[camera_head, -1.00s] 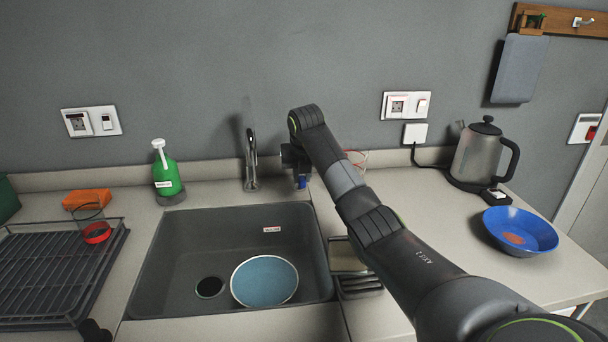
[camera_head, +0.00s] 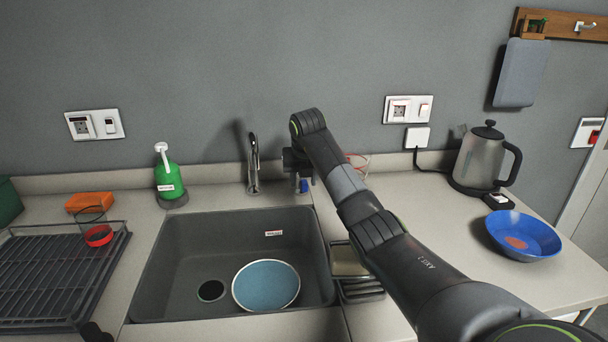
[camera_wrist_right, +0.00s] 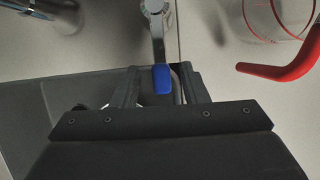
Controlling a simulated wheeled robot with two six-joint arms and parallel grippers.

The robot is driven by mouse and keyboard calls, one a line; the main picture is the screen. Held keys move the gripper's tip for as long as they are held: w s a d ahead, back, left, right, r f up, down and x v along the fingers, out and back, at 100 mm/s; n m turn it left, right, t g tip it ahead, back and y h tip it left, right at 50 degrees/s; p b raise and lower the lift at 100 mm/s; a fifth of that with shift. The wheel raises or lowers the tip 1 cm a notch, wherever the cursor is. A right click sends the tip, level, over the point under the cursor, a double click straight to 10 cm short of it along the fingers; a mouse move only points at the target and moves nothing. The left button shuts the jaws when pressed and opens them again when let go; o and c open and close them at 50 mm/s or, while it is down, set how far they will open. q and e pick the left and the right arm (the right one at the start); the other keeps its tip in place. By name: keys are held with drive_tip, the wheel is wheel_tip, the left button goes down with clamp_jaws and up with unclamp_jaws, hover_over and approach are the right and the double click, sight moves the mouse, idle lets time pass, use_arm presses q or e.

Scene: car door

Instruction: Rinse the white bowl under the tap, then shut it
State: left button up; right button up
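The bowl (camera_head: 266,286) sits in the sink (camera_head: 187,262), right of the drain, with a pale rim and a blue-grey inside. I cannot tell if it holds water. The metal tap (camera_head: 253,166) stands behind the sink, and no stream is visible. My right gripper (camera_head: 304,184) is right of the tap, low over the counter. In the right wrist view, a metal lever with a blue tip (camera_wrist_right: 162,79) lies between the fingers of this gripper (camera_wrist_right: 158,90), with gaps beside it. A dark piece (camera_head: 95,332) at the bottom left may be my left gripper.
A dish rack (camera_head: 55,275) with a red-banded glass (camera_head: 97,235) is at the left. A green soap bottle (camera_head: 169,181) stands behind the sink. A kettle (camera_head: 480,160) and a blue bowl (camera_head: 523,235) are at the right. A soap dish (camera_head: 350,262) is beside the sink.

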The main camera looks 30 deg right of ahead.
drive_tip(key=p+v, duration=1.1)
drive_tip(key=v, duration=0.6)
drive_tip(key=shift+r+p, duration=0.25)
drive_tip(key=shift+p, duration=0.15)
